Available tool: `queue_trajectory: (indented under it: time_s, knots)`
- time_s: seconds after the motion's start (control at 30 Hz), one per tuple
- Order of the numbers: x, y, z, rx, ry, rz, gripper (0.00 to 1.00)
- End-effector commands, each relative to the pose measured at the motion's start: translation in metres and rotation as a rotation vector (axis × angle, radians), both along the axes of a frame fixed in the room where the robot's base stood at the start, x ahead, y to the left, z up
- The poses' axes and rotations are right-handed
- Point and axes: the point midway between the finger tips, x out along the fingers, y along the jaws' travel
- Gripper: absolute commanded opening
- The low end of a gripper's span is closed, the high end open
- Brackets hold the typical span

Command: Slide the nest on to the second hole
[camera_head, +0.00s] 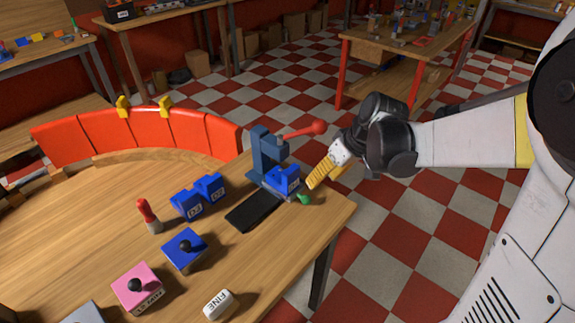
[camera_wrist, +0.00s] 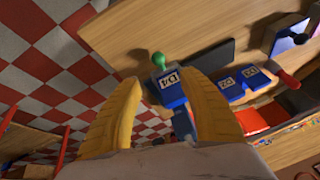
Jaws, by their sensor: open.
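A blue block marked D1 (camera_head: 288,182) sits at the foot of a blue-grey press (camera_head: 262,160) with a red-knobbed lever (camera_head: 303,131). A green knob (camera_head: 304,198) sticks out at the block's near right side. The nest under the block is mostly hidden, and I cannot see its holes. In the wrist view, the block (camera_wrist: 170,90) and green knob (camera_wrist: 158,60) show between and just beyond my yellow fingers. My gripper (camera_head: 316,179) is open and empty, at the right of the block and knob, apparently not touching them.
A black plate (camera_head: 255,210) lies left of the green knob. Blue blocks D2 (camera_head: 212,187) and D3 (camera_head: 187,206), a red-handled tool (camera_head: 147,212), a blue knobbed block (camera_head: 184,248) and a pink one (camera_head: 137,287) stand further left. The table edge is close to my gripper.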

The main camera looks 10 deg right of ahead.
Motion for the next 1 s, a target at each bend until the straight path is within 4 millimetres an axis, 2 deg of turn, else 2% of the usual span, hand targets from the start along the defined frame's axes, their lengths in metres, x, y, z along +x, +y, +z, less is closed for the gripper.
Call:
queue_trajectory:
  time_s: [0.03,0.27,0.7,0.83,1.0]
  knots:
    - [0.005,-0.003,-0.008,0.007,0.004,0.012,0.49]
    - [0.014,-0.002,-0.027,0.022,0.007,0.04,0.49]
    - [0.036,0.024,-0.101,0.02,0.006,0.039,0.49]
    - [0.039,0.029,-0.111,0.02,0.006,0.039,0.49]
    - [0.04,0.03,-0.114,0.019,0.006,0.038,0.49]
